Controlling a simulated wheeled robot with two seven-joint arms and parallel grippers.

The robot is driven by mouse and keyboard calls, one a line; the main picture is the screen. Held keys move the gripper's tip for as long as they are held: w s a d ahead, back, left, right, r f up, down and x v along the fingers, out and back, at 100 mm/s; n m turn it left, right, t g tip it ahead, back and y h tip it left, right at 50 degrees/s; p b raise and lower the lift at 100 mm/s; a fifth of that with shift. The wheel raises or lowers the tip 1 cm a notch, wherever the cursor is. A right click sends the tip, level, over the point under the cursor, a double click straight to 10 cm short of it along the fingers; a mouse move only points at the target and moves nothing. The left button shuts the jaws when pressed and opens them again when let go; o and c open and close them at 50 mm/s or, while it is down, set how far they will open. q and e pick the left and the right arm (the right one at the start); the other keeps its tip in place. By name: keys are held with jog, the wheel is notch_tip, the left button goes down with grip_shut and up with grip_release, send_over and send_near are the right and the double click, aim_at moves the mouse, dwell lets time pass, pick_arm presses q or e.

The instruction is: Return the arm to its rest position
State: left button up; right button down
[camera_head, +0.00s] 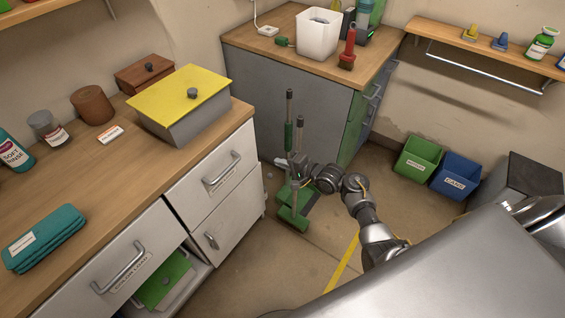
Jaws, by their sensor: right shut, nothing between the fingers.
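My right arm (357,192) reaches from the lower right toward the middle of the view. My right gripper (284,164) is shut and empty. It shows in front of the green broom-like tools (293,218) standing on the floor beside the grey cabinet; I cannot tell whether it touches them. My left gripper is not in view.
A wooden counter (75,177) with white drawers (212,172) lies left, bearing a yellow-lidded grey box (186,128) and teal cloth (44,238). A grey cabinet (285,80) stands behind. Green (418,158) and blue (455,175) bins stand right. Some floor (300,262) is clear.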

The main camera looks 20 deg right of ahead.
jog(key=shift+s, duration=0.1)
dwell(0.3)
jog(key=s+d+f+n+g+h, duration=0.1)
jog(key=s+f+n+g+h, duration=0.15)
jog(key=s+f+n, duration=0.75)
jog(key=s+d+f+g+h, duration=0.25)
jog(key=s+f, duration=0.35)
jog(key=f, duration=1)
jog(key=s+f+n+g+h, duration=0.1)
jog(key=s+f, duration=0.3)
jog(key=s, duration=0.8)
jog(key=s+f+n+g, duration=0.1)
jog(key=s+f+g, duration=0.2)
jog(key=s, duration=1)
jog(key=s+f+n+g+h, duration=0.1)
jog(key=s+f, duration=0.5)
jog(key=s, duration=0.7)
jog(key=shift+a+n+g+h, duration=0.3)
jog(key=shift+a+n+g, duration=0.25)
jog(key=shift+g, duration=0.25)
jog(key=shift+d+f, duration=0.1)
